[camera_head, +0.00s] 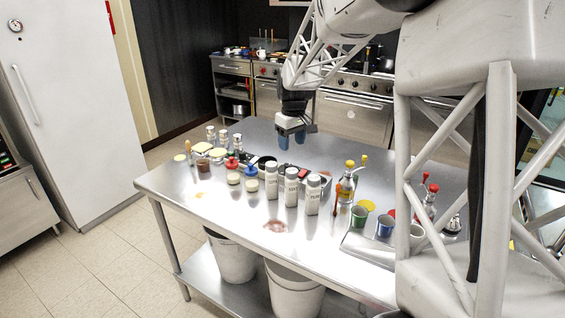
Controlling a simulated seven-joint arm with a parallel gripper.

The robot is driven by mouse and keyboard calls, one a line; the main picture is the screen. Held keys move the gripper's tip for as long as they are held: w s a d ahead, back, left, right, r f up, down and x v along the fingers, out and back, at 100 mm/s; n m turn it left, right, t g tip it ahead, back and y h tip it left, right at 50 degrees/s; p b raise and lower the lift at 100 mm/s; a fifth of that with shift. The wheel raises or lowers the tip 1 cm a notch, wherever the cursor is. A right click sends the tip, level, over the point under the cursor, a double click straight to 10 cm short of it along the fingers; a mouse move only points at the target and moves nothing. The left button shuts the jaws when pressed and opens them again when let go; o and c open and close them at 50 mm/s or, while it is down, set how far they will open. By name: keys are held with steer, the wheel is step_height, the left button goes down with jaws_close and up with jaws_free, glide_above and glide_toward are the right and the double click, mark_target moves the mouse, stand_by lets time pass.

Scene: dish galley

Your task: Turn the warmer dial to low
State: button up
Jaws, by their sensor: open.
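My gripper (291,140) hangs pointing down above the far middle of the steel table (180,188). Its two blue fingertips are apart and nothing shows between them. Below and nearer the camera is a low row of dark and red items (296,168), partly hidden behind white labelled bottles; I cannot tell whether this is the warmer. No warmer dial can be made out, nor any low mark or pointer. The fingertips appear above the table and touch nothing that I can see.
White bottles (291,187) stand in the middle, beside jars with red and blue tops (251,178). Yellow-topped bottles (346,186) and coloured cups (385,226) are to the right. Ranges (352,115) stand behind. The table's front left is mostly clear.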

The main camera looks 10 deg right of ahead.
steer(key=n, duration=0.2)
glide_above(289, 164)
steer(key=shift+g, duration=0.4)
step_height(289, 164, down, 9)
steer(key=shift+f, duration=0.1)
steer(key=shift+f, duration=0.1)
steer(key=shift+s+a+f, duration=0.1)
steer(key=shift+f, duration=1.8)
steer(key=shift+s+a+f, duration=0.1)
steer(key=shift+f, duration=1.8)
steer(key=c, duration=0.9)
